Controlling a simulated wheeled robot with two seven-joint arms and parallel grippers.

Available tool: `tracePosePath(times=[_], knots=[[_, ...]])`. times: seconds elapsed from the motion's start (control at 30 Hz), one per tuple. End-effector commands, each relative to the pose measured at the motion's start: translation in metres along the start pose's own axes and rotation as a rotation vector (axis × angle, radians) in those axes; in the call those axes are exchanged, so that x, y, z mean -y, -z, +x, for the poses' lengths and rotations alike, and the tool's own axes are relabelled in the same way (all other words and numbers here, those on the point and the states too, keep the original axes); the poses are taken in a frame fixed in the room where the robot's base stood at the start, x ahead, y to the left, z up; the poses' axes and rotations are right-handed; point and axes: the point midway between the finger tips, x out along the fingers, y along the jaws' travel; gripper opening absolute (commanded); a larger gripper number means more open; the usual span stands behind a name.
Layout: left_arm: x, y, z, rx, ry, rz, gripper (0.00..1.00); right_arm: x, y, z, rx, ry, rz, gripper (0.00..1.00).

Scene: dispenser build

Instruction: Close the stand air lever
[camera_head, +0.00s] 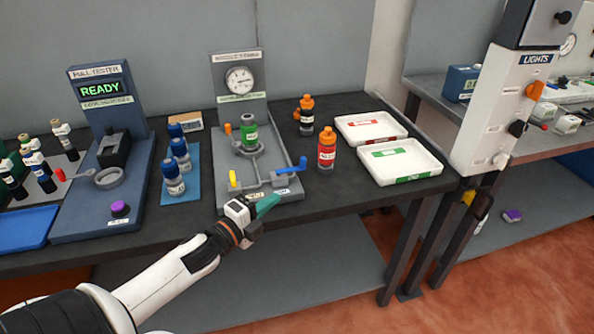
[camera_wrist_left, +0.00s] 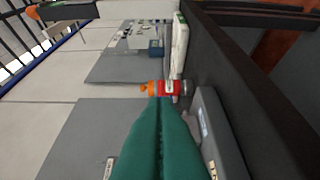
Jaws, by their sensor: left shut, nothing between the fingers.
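The grey stand (camera_head: 226,75) with a round gauge (camera_head: 240,80) is at the middle of the bench in the head view. A blue lever (camera_head: 291,168) sticks out at its front right, and a yellow lever (camera_head: 233,178) stands at its front left. I cannot read which lever is labelled air. A green-banded bottle (camera_head: 249,134) sits on the stand. My left gripper (camera_head: 270,203) is shut and empty at the stand's front edge, below and left of the blue lever and apart from it. Its teal fingers (camera_wrist_left: 160,110) are together in the left wrist view. My right gripper is not in view.
A red-labelled bottle (camera_head: 326,152) and an orange-capped dark bottle (camera_head: 306,117) stand right of the stand. White trays (camera_head: 432,160) lie further right. Blue-capped bottles (camera_head: 173,180) and the pull tester (camera_head: 98,75) are to the left. The bench's front edge is close to my gripper.

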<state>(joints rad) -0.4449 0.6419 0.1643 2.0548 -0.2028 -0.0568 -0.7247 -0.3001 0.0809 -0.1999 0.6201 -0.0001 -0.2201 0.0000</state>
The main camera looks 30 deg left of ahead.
Motion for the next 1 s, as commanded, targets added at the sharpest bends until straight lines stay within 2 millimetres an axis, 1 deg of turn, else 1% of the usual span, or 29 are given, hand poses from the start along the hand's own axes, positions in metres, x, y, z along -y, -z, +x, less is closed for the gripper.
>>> tracePosePath(times=[0.2,0.27,0.37,0.87,0.9,1.0], knots=[[0.0,0.0,0.002,-0.001,0.0,-0.003,0.0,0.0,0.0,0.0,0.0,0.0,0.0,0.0],[-0.001,0.0,0.005,-0.002,-0.001,-0.003,0.0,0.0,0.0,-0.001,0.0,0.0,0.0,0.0],[-0.002,0.0,0.016,-0.001,-0.002,-0.003,0.0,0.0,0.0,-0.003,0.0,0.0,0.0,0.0],[-0.003,0.0,0.104,-0.002,-0.001,-0.003,0.0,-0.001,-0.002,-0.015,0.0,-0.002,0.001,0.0],[-0.002,0.007,0.108,-0.003,0.001,-0.001,0.0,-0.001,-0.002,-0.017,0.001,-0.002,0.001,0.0],[-0.002,0.018,0.118,-0.003,0.001,-0.002,0.0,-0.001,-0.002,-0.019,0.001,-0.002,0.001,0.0]])
